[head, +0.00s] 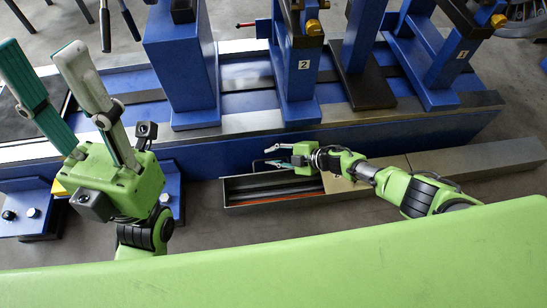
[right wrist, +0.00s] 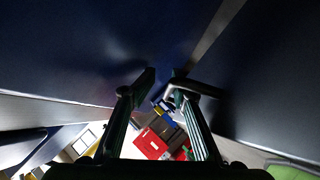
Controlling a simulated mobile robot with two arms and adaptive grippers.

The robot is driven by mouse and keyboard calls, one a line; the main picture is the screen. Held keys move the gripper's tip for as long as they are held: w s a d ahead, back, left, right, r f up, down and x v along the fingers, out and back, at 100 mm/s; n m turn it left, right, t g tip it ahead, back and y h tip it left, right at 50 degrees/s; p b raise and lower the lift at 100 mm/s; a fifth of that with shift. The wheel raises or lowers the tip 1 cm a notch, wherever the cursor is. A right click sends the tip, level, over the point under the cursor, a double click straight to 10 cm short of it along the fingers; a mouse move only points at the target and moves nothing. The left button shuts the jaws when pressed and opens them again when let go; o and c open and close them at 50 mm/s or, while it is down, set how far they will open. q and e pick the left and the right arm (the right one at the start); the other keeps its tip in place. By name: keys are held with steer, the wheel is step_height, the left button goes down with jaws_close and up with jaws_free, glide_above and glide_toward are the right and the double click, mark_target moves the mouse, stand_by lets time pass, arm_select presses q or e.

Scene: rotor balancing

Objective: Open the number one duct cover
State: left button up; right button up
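The grey metal duct (head: 240,203) lies on the floor along the front of the blue machine bed. Its left part is open on top, and dark and orange-red lines show inside. Flat grey covers (head: 440,160) close the part further right; no number is readable on them. My right gripper (head: 268,156) is over the open part, pointing left, with its fingers apart. In the right wrist view a bent grey bar (right wrist: 203,89) shows at the right fingertip; I cannot tell whether they touch. My left gripper (head: 40,52) is raised at the left, open and empty.
The blue machine bed (head: 400,128) runs behind the duct. Blue stands labelled 2 (head: 300,85) and 1 (head: 440,85) rise from it. A light green surface (head: 300,270) fills the front.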

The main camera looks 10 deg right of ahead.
steer(key=shift+v, duration=3.9)
steer(key=shift+f, duration=0.15)
